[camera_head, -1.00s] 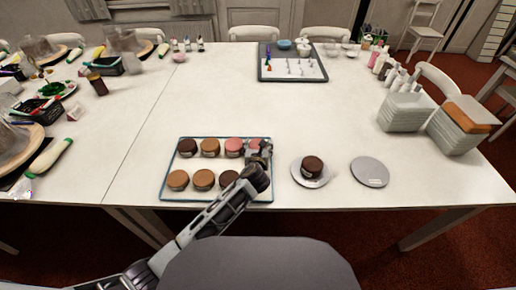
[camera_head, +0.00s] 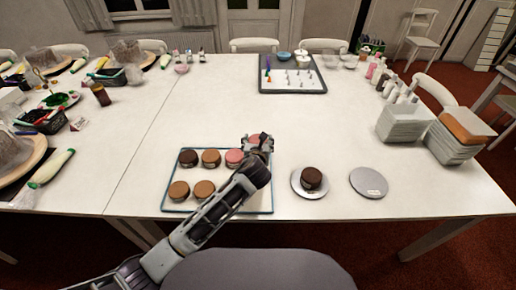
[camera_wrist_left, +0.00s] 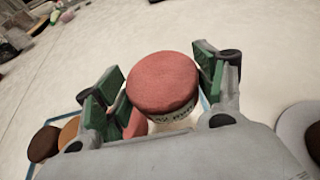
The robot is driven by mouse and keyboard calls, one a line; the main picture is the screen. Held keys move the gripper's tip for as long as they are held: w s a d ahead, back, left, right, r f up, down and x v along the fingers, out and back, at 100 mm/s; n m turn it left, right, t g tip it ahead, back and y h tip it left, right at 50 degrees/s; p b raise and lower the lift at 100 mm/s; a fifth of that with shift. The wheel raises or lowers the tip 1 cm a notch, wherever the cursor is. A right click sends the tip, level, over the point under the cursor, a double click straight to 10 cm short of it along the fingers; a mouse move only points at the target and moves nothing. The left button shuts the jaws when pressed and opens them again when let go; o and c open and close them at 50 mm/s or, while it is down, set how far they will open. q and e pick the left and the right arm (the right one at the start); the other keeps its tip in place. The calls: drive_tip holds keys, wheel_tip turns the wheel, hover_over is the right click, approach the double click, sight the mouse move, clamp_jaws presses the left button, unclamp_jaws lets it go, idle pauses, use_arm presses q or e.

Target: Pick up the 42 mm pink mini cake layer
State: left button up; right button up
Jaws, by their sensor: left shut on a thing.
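A round pink mini cake layer (camera_wrist_left: 162,82) with a pale labelled band fills the middle of the left wrist view. It sits between the green finger pads of my left gripper (camera_wrist_left: 160,88), which is shut on it. In the head view my left gripper (camera_head: 258,143) is over the tray's back right corner, with a bit of the held pink layer (camera_head: 253,138) showing. Another pink layer (camera_head: 234,157) stays on the tray just left of it and shows partly behind the fingers in the wrist view (camera_wrist_left: 135,123). My right gripper is out of view.
The glass-edged tray (camera_head: 167,207) holds several brown and tan layers. Right of it are a grey round plate (camera_head: 300,190) bearing a dark layer (camera_head: 311,178) and an empty grey disc (camera_head: 368,182). The table's middle is clear.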

use_arm(q)
drive_tip(key=shift+r, duration=0.5)
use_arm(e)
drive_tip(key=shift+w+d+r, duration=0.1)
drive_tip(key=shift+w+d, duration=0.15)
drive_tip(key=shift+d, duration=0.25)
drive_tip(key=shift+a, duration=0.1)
